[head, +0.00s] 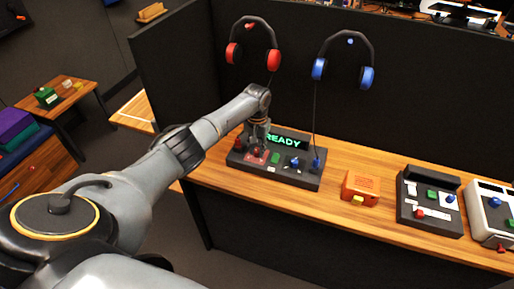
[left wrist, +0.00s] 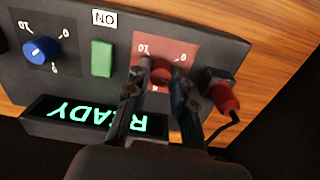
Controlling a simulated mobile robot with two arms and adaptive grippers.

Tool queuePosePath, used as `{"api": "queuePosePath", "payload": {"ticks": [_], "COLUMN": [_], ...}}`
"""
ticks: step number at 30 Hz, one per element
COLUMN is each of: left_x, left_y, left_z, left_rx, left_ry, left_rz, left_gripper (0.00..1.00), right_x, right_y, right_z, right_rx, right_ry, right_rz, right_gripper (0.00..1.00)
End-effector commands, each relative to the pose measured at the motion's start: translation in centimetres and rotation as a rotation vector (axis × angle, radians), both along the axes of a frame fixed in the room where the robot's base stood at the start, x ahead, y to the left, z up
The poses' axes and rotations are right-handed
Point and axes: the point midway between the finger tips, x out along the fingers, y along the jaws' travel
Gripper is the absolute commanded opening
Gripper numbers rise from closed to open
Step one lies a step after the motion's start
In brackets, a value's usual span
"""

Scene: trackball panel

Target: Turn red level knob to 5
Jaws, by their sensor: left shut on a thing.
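A dark panel (head: 300,180) stands on the wooden bench with a lit green READY display (head: 285,141). The red knob (left wrist: 160,75) sits on a red plate marked 10 and 0, which also shows in the head view (head: 250,160). My left gripper (head: 258,152) reaches down over this plate. In the left wrist view its two fingers (left wrist: 161,79) are shut on the red knob, one on each side. The fingers hide parts of the dial, and I cannot read the knob's setting. My right gripper is not in view.
On the same panel are a green button (left wrist: 102,58), a blue knob (left wrist: 41,50) and a red plug (left wrist: 225,97) close beside the gripper. Red headphones (head: 253,45) and blue headphones (head: 343,62) hang behind. An orange box (head: 361,187) stands to the right.

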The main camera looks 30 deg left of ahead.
Motion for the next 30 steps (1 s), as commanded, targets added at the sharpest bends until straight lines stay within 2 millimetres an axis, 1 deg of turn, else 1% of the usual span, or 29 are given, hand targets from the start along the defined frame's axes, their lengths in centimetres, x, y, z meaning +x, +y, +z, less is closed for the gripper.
{"api": "queuePosePath", "payload": {"ticks": [30], "left_x": [0.04], "left_y": [-0.05], "left_z": [-0.01], "left_rx": [-0.001], "left_ry": [-0.002], "left_rz": [-0.948], "left_gripper": [0.00], "right_x": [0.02], "right_y": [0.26], "right_z": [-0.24], "right_rx": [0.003], "right_ry": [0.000], "right_rz": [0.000], "right_gripper": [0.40]}}
